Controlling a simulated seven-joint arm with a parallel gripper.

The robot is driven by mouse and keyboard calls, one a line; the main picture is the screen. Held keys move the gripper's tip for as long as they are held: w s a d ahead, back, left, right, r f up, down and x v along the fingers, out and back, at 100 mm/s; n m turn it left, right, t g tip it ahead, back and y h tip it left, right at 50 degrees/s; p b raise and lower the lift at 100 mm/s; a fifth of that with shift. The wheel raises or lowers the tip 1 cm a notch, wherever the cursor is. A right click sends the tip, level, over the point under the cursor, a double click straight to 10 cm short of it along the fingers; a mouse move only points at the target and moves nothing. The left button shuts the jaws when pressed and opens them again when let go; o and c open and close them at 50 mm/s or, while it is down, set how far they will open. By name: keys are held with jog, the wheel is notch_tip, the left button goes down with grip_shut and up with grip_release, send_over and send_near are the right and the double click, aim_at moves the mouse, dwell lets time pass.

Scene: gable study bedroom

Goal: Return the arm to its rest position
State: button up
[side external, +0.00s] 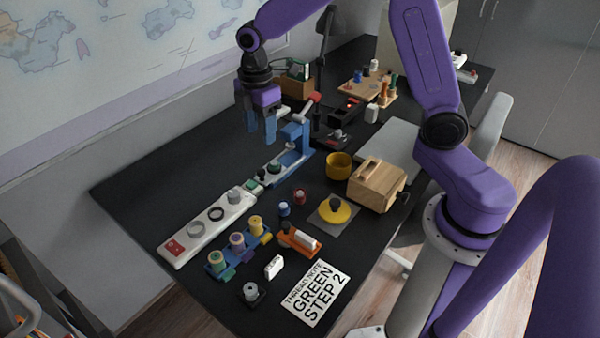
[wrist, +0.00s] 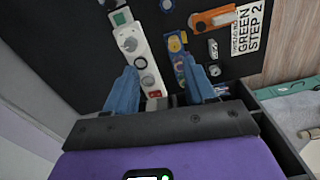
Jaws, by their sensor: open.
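My gripper (side external: 259,128) is open and empty. In the side external view it points down above the far left part of the black desk, just left of the blue press-like stand (side external: 297,140). Its blue fingers stand apart from each other in the wrist view (wrist: 163,92), with a white power strip and a spool rack visible beyond them. My arm is purple and reaches in from the right, bent high over the desk. Nothing is held between the fingers.
On the black desk (side external: 160,190) are the white strip (side external: 205,228), a blue spool rack (side external: 218,267), a yellow bowl (side external: 338,166), a wooden box (side external: 376,186) and a "GREEN STEP 2" note (side external: 317,293). A wooden tray of pegs (side external: 352,90) is behind. The desk's left part is bare.

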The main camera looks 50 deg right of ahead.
jog(key=s+a+r+m, duration=0.1)
jog(key=s+a+r, duration=0.1)
jog(key=s, duration=0.5)
jog(key=s+a+r+m, duration=0.1)
jog(key=s, duration=0.6)
jog(key=s+d+m, duration=0.1)
jog(key=s+d, duration=0.3)
jog(key=s, duration=1.1)
jog(key=shift+m, duration=0.4)
